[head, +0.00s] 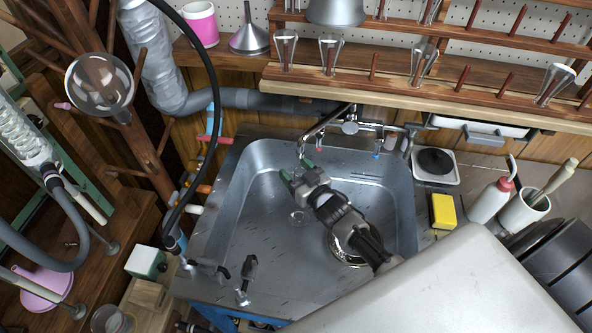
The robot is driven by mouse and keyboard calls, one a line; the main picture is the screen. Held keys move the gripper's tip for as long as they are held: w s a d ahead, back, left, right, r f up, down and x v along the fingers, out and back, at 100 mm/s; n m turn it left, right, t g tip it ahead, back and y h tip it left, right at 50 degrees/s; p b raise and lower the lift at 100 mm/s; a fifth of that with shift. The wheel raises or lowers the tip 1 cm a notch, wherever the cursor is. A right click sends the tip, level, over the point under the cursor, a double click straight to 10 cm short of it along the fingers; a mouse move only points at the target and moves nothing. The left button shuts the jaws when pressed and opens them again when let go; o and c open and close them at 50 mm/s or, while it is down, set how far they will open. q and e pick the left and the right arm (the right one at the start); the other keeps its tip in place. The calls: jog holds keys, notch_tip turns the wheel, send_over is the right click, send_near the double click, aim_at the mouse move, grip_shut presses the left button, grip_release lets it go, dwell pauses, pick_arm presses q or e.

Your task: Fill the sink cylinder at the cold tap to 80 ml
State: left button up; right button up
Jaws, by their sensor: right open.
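The metal sink (265,245) fills the middle of the head view. A chrome tap (350,127) stands at its back edge, and its spout (309,140) reaches forward and left over the basin. A small blue mark (376,155) shows on the fittings right of the spout. My right gripper (298,172) is open over the back of the basin, its green-tipped fingers close below the spout end in the picture. I see nothing between them. I cannot clearly make out a measuring cylinder. My left gripper is out of view.
Wooden pegged racks (345,88) overhang the back; hoses crowd the left.

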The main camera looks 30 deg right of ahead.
jog(key=s+d, duration=0.1)
jog(key=s, duration=0.9)
jog(key=shift+s+d, duration=0.35)
